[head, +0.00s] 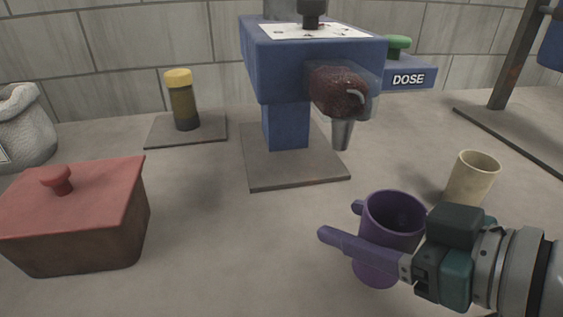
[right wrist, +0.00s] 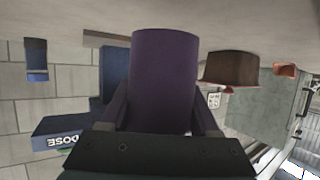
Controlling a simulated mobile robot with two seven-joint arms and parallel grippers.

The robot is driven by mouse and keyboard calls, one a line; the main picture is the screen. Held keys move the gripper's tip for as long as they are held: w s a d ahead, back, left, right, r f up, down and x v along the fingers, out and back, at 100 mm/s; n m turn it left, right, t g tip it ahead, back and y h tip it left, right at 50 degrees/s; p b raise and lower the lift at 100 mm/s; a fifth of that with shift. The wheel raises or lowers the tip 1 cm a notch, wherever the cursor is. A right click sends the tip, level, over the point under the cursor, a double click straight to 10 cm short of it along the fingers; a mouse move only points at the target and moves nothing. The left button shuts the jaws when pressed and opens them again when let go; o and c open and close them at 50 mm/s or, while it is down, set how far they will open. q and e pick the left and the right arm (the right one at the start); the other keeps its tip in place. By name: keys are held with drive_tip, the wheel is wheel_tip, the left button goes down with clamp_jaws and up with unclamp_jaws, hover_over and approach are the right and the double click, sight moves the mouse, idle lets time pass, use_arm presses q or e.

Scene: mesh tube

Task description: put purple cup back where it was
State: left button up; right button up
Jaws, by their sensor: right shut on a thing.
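The purple cup (head: 396,212) stands upright with its open rim up, at the lower right of the head view. My right gripper (head: 342,222) reaches in from the right and is shut on the cup, one purple finger across its front and the other mostly hidden behind it. In the right wrist view, which is upside down, the cup (right wrist: 164,80) fills the middle between both fingers. I cannot tell whether its base touches the counter. My left gripper is not in view.
A beige cup (head: 472,178) stands just behind my right gripper. A blue machine (head: 315,60) with a nozzle and base plate (head: 297,171) is at the back. A red-lidded box (head: 75,200) is at left, a yellow-capped jar (head: 183,105) behind. The counter between box and purple cup is clear.

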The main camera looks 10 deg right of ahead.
drive_tip(key=w+a, duration=0.2)
drive_tip(key=w, duration=0.1)
drive_tip(key=w+a, duration=0.1)
drive_tip(key=w, duration=0.1)
drive_tip(key=shift+b, duration=0.3)
drive_tip(key=shift+w+a+f+b, duration=0.1)
drive_tip(key=shift+f+b, duration=0.3)
drive_tip(key=shift+f, duration=0.45)
drive_tip(key=shift+w+a+f+b, duration=0.1)
drive_tip(key=shift+f+b, duration=0.25)
drive_tip(key=shift+f, duration=0.5)
drive_tip(key=shift+f, duration=0.2)
drive_tip(key=o, duration=1.4)
